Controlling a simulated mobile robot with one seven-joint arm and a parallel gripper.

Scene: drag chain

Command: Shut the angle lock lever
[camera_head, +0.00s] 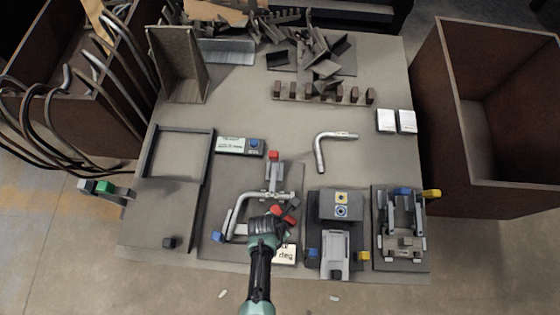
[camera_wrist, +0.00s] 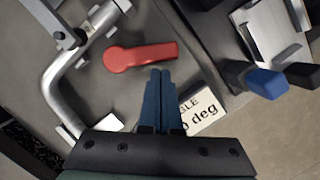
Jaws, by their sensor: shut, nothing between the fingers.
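The red lever (camera_wrist: 140,57) lies on the grey fixture plate in the wrist view. Its round hub is at the left and its arm points right. In the head view the red lever (camera_head: 279,210) is partly hidden by my gripper. My gripper (camera_wrist: 161,72) is shut and empty, its blue fingertips just below the lever's arm in the picture. I cannot tell whether they touch it. In the head view my gripper (camera_head: 272,217) is over the front of the bending fixture. A bent metal tube (camera_wrist: 62,80) runs along the fixture, left of the lever.
A white angle label (camera_wrist: 201,112) is partly hidden by the fingers. A blue-ended clamp (camera_wrist: 266,82) stands to the right. In the head view, a grey block fixture (camera_head: 341,205) and another clamp fixture (camera_head: 405,240) stand right of my gripper. A loose bent tube (camera_head: 322,150) lies behind.

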